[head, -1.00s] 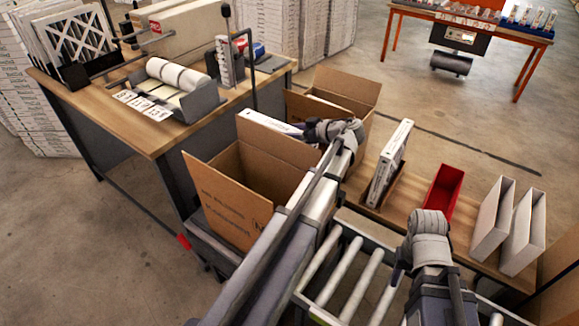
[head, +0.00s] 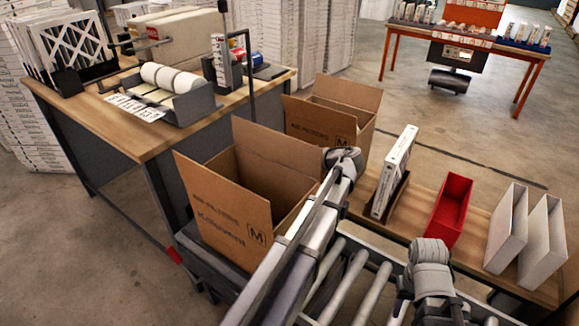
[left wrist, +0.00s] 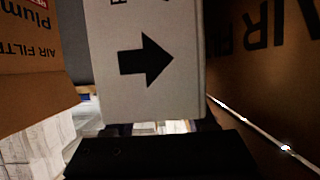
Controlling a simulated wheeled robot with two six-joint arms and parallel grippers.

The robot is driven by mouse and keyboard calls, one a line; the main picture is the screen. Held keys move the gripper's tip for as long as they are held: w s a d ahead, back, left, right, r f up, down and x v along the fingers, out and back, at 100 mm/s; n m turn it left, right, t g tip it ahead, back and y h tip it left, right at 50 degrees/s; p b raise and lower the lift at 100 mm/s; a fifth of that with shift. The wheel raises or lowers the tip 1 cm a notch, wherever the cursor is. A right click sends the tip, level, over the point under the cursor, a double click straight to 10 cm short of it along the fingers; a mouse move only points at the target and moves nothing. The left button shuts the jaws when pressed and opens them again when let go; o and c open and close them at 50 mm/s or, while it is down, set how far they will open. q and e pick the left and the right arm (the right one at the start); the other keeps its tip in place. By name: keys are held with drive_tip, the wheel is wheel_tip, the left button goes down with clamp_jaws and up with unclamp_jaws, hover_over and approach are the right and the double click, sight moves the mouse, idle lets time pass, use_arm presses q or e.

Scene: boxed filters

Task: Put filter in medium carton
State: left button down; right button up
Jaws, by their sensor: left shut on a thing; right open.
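My left gripper (head: 343,160) is at the right of the near open carton (head: 222,212), which is marked M. In the left wrist view it is shut on a white boxed filter (left wrist: 145,60) with a black arrow. Printed cardboard walls stand on both sides of that filter. The head view does not show the held filter, and I cannot tell whether it is inside a carton or between the two. A second open carton (head: 322,122), also marked M, stands behind. My right gripper (head: 430,258) is open and empty above the rollers; its fingertips are hard to make out.
Another white boxed filter (head: 397,168) stands upright in a holder on the wooden shelf. A red bin (head: 450,210) and two white boxes (head: 508,228) are to its right. Conveyor rollers (head: 345,285) lie below. A workbench (head: 140,130) with a label dispenser is at the left.

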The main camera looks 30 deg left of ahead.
use_arm(q)
drive_tip(key=shift+f, duration=0.1)
drive_tip(key=c, duration=0.5)
unclamp_jaws()
drive_tip(key=p+v, duration=0.4)
drive_tip(key=v, duration=0.6)
drive_tip(key=shift+d+r, duration=0.25)
drive_tip(key=shift+r, duration=0.05)
drive_tip(key=shift+o, duration=0.2)
drive_tip(key=shift+s+d+r+p, duration=0.15)
drive_tip(key=shift+d+p, duration=0.25)
drive_tip(key=shift+d, duration=0.25)
